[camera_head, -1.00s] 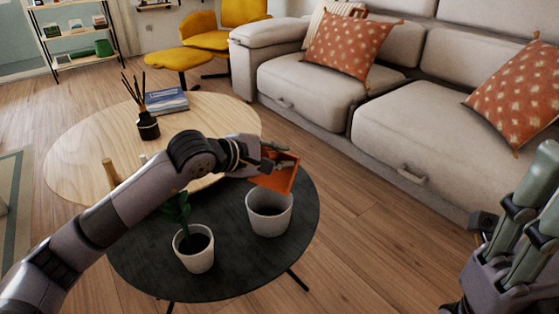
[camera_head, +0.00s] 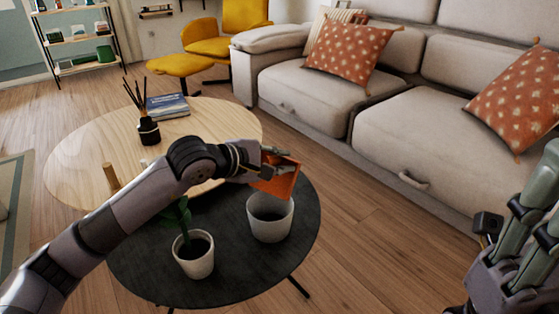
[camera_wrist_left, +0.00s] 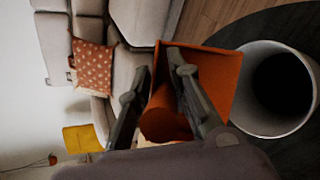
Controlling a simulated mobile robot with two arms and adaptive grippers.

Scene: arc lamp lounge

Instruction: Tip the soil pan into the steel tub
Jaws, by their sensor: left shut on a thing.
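The orange soil pan (camera_head: 277,178) is tilted steeply just above the far rim of the light grey tub (camera_head: 270,226), which stands upright on the dark round table. My left gripper (camera_head: 270,155) is shut on the pan's near end. In the left wrist view the pan (camera_wrist_left: 213,78) lies between the fingers (camera_wrist_left: 160,95), and the tub (camera_wrist_left: 247,110) is beside it with a dark inside. I cannot tell whether soil is in the pan or the tub. My right gripper (camera_head: 522,215) is at the right edge, away from both; its fingertips are not clear.
A potted plant (camera_head: 194,258) stands on the dark table (camera_head: 235,280), left of the tub, beneath my left arm. A pale wood table (camera_head: 85,150) behind holds a reed diffuser (camera_head: 148,130) and books (camera_head: 167,106). A beige sofa (camera_head: 410,140) stands at the right. Floor between is clear.

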